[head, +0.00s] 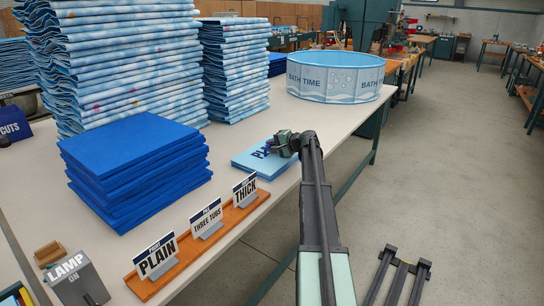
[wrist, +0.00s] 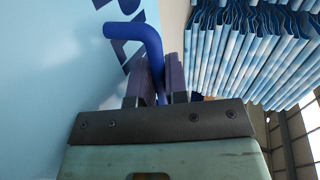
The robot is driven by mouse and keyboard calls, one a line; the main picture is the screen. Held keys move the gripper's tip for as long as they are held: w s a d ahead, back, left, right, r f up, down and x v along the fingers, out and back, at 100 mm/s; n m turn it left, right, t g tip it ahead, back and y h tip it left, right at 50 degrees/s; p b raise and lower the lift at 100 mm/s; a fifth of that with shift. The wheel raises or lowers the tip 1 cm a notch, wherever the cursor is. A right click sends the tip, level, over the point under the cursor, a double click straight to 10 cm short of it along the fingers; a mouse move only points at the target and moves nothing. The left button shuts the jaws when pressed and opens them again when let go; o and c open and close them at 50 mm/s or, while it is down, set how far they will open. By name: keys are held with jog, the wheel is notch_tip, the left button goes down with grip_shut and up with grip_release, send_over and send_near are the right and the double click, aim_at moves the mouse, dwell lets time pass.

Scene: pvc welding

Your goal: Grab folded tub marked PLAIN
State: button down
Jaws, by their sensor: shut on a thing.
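The folded tub (head: 258,168) is a flat light-blue piece with dark-blue letters, lying on the white table in the head view. My gripper hides part of its lettering. In the wrist view its light-blue face (wrist: 60,80) fills the left side, with part of the letters showing. A dark-blue bent handle (wrist: 145,38) runs down from it between my fingers. My gripper (head: 284,143) is at the tub's far right edge. In the wrist view my gripper (wrist: 160,85) is shut on the handle.
A PLAIN sign (head: 156,257), a THREE TUBS sign (head: 207,220) and a THICK sign (head: 245,190) stand on a wooden strip. Blue sheets (head: 135,160) and tall patterned stacks (head: 235,70) stand left and behind. A round BATH TIME tub (head: 335,78) stands at the far end. The right floor is open.

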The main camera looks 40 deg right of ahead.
jog(key=shift+r, duration=0.1)
dwell(0.3)
notch_tip(320, 180, up, 20)
jog(key=p, duration=2)
